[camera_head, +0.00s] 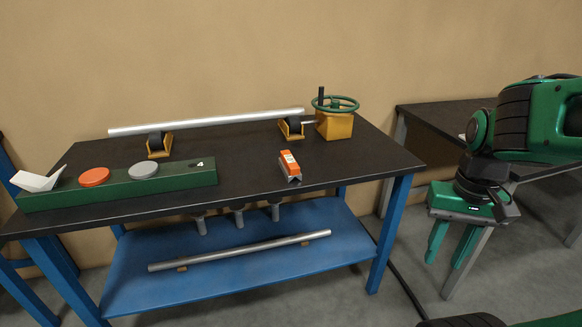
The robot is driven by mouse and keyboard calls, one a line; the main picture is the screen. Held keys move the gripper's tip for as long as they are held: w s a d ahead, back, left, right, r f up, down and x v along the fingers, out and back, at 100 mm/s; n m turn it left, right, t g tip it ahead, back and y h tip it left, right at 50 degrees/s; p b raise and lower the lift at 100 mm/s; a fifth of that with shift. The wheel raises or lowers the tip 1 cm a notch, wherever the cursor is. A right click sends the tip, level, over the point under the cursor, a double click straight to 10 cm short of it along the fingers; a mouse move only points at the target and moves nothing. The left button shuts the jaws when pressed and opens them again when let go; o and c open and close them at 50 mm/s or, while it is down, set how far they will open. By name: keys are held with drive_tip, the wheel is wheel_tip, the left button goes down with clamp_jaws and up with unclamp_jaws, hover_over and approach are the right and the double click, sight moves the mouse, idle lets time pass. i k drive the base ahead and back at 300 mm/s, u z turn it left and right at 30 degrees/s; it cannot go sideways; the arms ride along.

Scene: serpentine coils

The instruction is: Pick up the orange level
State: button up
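The orange level (289,163) is a small orange block with a grey lower edge. It lies on the dark top of the workbench (240,160), right of the middle and close to the front edge. My gripper (445,258) is green and hangs on the right side of the view, pointing down, beyond the right end of the workbench and well apart from the level. Its two fingers are spread with a gap between them and nothing in it.
A green box (120,187) with an orange disc (94,177) and a grey disc (143,170) stands left of the level. A silver pipe (210,121) rests on roller stands behind. A yellow handwheel unit (334,122) stands at back right. Another table (430,112) is at right.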

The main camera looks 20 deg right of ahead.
sight(290, 169)
drive_tip(key=z, duration=0.05)
drive_tip(key=i, duration=1)
drive_tip(key=u, duration=0.05)
